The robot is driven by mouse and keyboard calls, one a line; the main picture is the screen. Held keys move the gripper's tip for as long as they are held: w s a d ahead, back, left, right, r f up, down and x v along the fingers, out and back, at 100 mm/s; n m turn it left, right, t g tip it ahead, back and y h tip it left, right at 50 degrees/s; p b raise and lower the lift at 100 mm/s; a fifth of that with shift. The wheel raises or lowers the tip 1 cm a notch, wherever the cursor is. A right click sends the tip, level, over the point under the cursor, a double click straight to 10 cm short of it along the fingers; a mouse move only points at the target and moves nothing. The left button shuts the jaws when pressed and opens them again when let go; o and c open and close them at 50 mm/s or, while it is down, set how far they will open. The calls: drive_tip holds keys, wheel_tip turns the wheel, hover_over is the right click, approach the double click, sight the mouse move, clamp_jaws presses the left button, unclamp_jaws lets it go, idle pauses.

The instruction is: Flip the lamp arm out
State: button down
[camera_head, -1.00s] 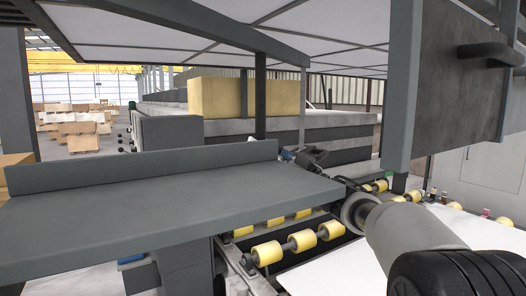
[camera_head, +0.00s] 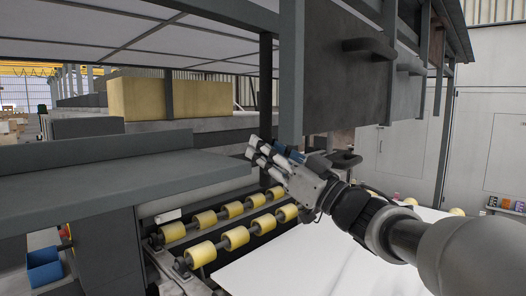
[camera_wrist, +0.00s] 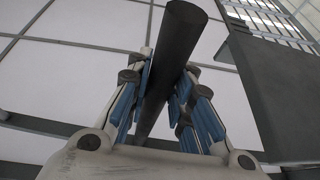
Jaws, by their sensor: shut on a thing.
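A dark round bar (camera_head: 265,90), which appears to be the lamp arm, hangs down from under the white-panelled canopy (camera_head: 165,35). I cannot see a lamp head on it. My gripper (camera_head: 260,152) is at the bar's lower part, with its pale fingers on either side. In the wrist view the dark bar (camera_wrist: 170,65) runs between the blue finger pads of my gripper (camera_wrist: 163,92) toward the palm. The fingers are shut on it. The bar's lower end is partly hidden by my gripper.
A grey slab table (camera_head: 110,180) lies left of my gripper. Yellow rollers (camera_head: 235,238) and a white slab (camera_head: 290,262) lie below. A grey cabinet with a dark handle (camera_head: 370,47) hangs close on the right. A blue bin (camera_head: 43,268) is at lower left.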

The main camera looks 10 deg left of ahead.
drive_tip(key=shift+d+f, duration=0.1)
drive_tip(key=shift+f, duration=0.1)
drive_tip(key=c, duration=1.8)
unclamp_jaws()
drive_tip(key=shift+s+d, duration=0.1)
drive_tip(key=shift+d, duration=0.05)
drive_tip(key=shift+o, duration=0.6)
drive_tip(key=shift+s+d+r, duration=0.15)
drive_tip(key=shift+d, duration=0.15)
drive_tip(key=shift+o, duration=1.3)
drive_tip(key=shift+a, duration=0.25)
drive_tip(key=shift+d, duration=0.1)
drive_tip(key=v, duration=1.2)
